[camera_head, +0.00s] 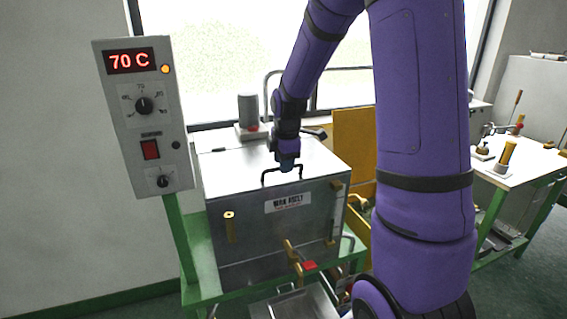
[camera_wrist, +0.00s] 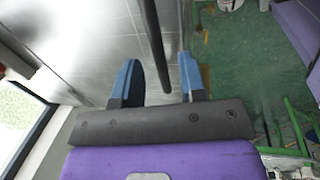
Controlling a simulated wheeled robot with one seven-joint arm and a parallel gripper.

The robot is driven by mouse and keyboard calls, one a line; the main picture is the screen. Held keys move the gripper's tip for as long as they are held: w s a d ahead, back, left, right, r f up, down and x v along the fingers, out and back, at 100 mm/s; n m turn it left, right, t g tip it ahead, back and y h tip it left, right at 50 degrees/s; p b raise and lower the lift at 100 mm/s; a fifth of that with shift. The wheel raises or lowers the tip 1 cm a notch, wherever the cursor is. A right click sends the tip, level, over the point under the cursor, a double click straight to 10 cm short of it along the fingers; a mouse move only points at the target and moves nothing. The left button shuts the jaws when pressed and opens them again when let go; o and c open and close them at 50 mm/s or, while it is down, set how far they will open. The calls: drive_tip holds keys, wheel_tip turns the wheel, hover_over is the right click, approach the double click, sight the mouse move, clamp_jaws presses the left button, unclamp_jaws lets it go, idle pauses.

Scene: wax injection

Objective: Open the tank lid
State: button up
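The metal wax tank (camera_head: 265,230) stands on a green frame, with its grey lid (camera_head: 228,172) lying flat and shut on top. A black bar handle (camera_head: 265,178) stands up near the lid's front edge. My gripper (camera_head: 287,164) points down at this handle from above. In the wrist view, the two blue fingers of my gripper (camera_wrist: 159,68) are apart. The dark handle bar (camera_wrist: 152,42) runs between them, with gaps visible to the fingers. The handle's far end and any contact in depth are hard to judge.
A control box (camera_head: 144,118) showing 70 C stands on a green post at the left. A grey cylinder (camera_head: 248,108) stands behind the lid. A brass tap with a red part (camera_head: 309,265) is on the tank's front. A white worktable (camera_head: 530,170) is at the right.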

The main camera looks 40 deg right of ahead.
drive_tip(key=shift+f, duration=0.25)
clamp_jaws()
drive_tip(key=shift+r, duration=0.15)
